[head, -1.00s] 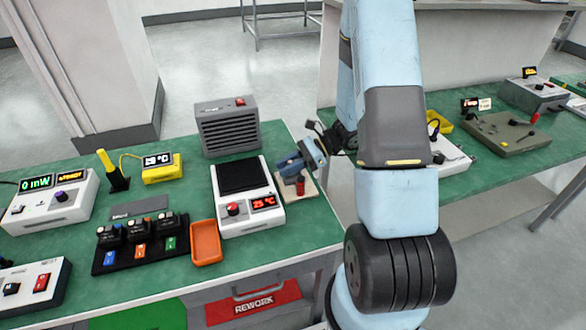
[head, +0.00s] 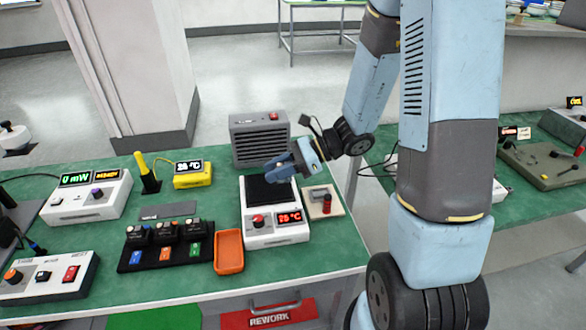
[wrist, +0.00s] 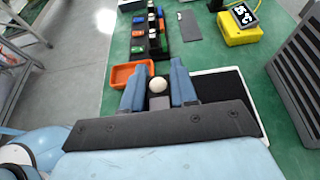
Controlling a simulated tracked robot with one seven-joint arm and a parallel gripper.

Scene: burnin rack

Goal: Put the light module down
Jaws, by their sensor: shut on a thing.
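My gripper (head: 282,170) is above the black plate of a white unit (head: 278,230) with a red knob and a red "25 °C" display. In the wrist view my gripper (wrist: 158,88) is shut on the light module (wrist: 159,84), which shows a round white dome on a darker body between the two blue fingers. In the head view the module is hidden or too small to make out. The black plate (wrist: 220,104) shows below and to the right of the fingers in the wrist view. I cannot tell whether the module touches it.
A grey vented box (head: 259,140) stands right behind the plate. An orange tray (head: 229,252) is at the unit's left. A pale pad (head: 333,206) with a red cylinder lies at its right. A black rack (head: 160,258) with several modules and a yellow thermometer (head: 193,174) are further left.

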